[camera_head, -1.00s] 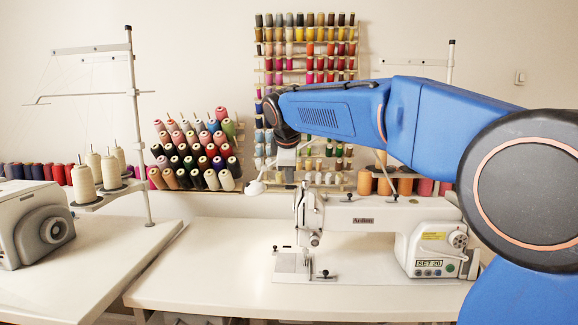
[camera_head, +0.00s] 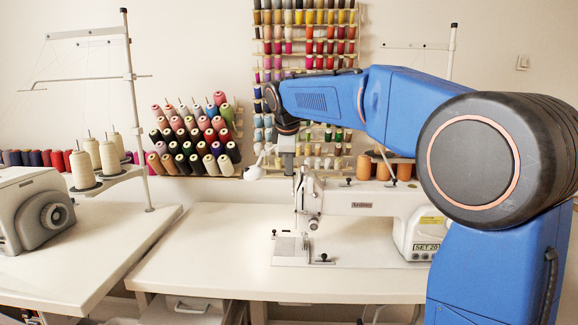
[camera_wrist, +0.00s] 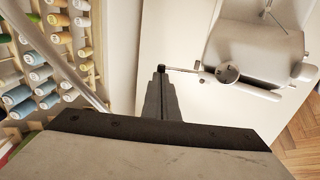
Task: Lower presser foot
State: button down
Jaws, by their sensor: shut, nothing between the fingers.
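The white sewing machine (camera_head: 360,203) stands on the right table, with its needle head (camera_head: 307,205) at the left end. The presser foot area (camera_head: 306,240) below the needle head is too small to tell whether the foot is up or down. In the wrist view the machine's head end (camera_wrist: 250,50) is at the upper right. A thin bar (camera_wrist: 185,69) sticks out from it towards my gripper (camera_wrist: 160,70). My gripper's fingers are together and empty, with their tips close to the bar's end; contact is unclear.
The right table (camera_head: 200,270) is clear left of the machine. Racks of thread spools (camera_head: 195,140) stand along the wall behind. Another machine (camera_head: 32,212) with cones and a thread stand is on the left table (camera_head: 100,240).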

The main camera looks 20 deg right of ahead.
jog(key=shift+w+d+f, duration=0.1)
jog(key=shift+w+f, duration=0.25)
jog(key=shift+s+r, duration=0.1)
jog(key=shift+s+a+r, duration=0.25)
jog(key=shift+s+r, duration=0.05)
jog(key=shift+s, duration=0.25)
dwell(0.3)
jog(key=v, duration=1.4)
jog(key=shift+s, duration=0.25)
jog(key=shift+f, duration=0.15)
